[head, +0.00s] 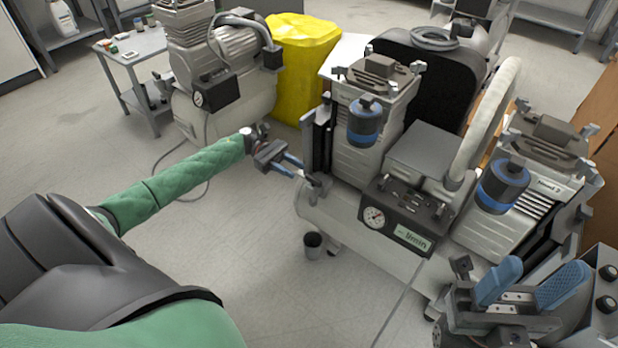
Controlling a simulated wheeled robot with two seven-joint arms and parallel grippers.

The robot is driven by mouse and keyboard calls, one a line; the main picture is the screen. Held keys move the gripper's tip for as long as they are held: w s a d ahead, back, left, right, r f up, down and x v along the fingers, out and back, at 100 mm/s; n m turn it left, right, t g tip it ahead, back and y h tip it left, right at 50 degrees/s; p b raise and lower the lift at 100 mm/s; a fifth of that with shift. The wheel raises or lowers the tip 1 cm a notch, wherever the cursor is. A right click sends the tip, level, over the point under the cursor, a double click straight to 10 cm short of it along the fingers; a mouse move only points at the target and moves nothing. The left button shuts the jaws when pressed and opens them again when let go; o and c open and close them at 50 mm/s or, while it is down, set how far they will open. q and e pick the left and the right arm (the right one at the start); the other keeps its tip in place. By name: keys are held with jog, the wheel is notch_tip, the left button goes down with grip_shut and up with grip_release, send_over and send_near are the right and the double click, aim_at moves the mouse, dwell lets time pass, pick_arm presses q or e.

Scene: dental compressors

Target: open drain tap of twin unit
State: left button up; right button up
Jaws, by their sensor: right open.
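The twin unit (345,238) is a pale tank with two ribbed compressor heads, blue-banded filters, a pressure gauge and a small display panel. A small grey fitting (318,184), perhaps the drain tap, sits at the tank's left end. My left gripper (291,166) has its blue fingers pointing at this fitting, very close to it. I cannot tell whether they touch it or how far apart they are. My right gripper (530,285) is open and empty at the lower right, in front of the unit's right end.
A dark cup (312,244) stands low by the tank's left front. A single compressor (225,85), a yellow bin (300,60) and a small side table (135,50) stand behind. A cable crosses the floor. The floor at front centre is clear.

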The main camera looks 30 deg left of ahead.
aim_at(306, 176)
pick_arm(q)
jog(key=shift+s+d+b, duration=0.15)
jog(key=shift+d+b, duration=0.05)
jog(key=shift+d, duration=1.25)
jog(key=shift+s+d+b, duration=0.1)
jog(key=shift+d+b, duration=0.1)
jog(key=shift+d, duration=1.25)
grip_shut()
